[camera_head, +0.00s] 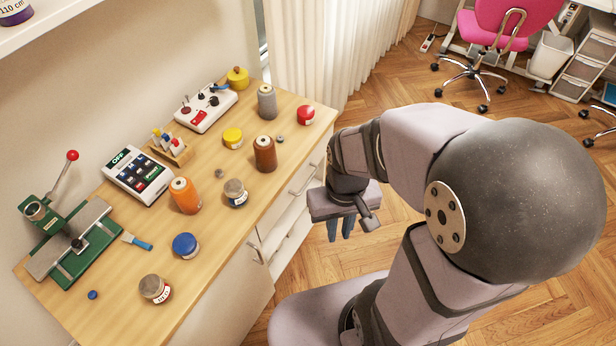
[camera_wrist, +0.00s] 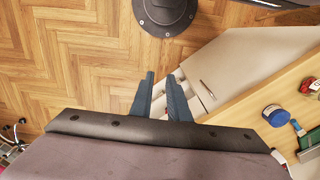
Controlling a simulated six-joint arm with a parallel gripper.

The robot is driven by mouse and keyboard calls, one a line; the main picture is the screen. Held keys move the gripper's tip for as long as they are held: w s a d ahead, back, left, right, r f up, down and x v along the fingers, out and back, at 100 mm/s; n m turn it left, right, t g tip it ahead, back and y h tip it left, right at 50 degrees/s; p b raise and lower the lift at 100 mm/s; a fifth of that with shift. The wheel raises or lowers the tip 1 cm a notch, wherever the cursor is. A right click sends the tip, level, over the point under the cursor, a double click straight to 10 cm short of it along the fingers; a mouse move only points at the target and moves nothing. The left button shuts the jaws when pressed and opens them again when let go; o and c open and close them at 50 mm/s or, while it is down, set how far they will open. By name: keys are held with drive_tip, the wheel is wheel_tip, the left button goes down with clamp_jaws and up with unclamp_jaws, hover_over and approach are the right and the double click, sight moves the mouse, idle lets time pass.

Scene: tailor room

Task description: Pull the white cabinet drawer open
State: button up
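The white cabinet (camera_head: 232,292) stands under a wooden worktop at the left. Its drawer fronts (camera_head: 283,222) face right, and a bar handle (camera_head: 303,181) shows on the upper one. Whether any drawer stands slightly out cannot be told. My gripper (camera_head: 339,238) points down over the floor, to the right of the drawer fronts, apart from them. Its two blue fingers are apart with nothing between them. In the wrist view my gripper (camera_wrist: 160,75) shows its open fingers, with pale drawer fronts (camera_wrist: 194,86) partly hidden behind the right finger.
Another handle (camera_head: 257,252) is on the cabinet's nearer door. The worktop (camera_head: 215,265) carries spools, jars, a keypad device and a green press. Open wooden floor (camera_head: 385,245) lies right of the cabinet. A pink chair (camera_head: 508,20) stands far off at the back right.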

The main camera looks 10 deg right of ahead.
wheel_tip(320, 180, down, 7)
drive_tip(key=s+g+b, duration=0.2)
drive_tip(key=b, duration=0.1)
drive_tip(key=w+d+f+m+b, duration=0.2)
drive_tip(key=w+f+b, duration=0.2)
drive_tip(key=w+f, duration=0.6)
drive_tip(key=w+r+m+t, duration=0.2)
drive_tip(key=w+m, duration=0.1)
drive_tip(key=w, duration=0.7)
drive_tip(key=w+r+m+t+y, duration=0.1)
drive_tip(key=w+m+t, duration=0.1)
drive_tip(key=w, duration=0.8)
drive_tip(key=shift+r+m+y, duration=0.3)
drive_tip(key=shift+r+m, duration=0.1)
drive_tip(key=shift+m, duration=0.4)
drive_tip(key=shift+d, duration=0.1)
drive_tip(key=shift+s+f, duration=0.1)
wheel_tip(320, 180, down, 7)
drive_tip(key=w+a, duration=0.1)
drive_tip(key=shift+p, duration=0.35)
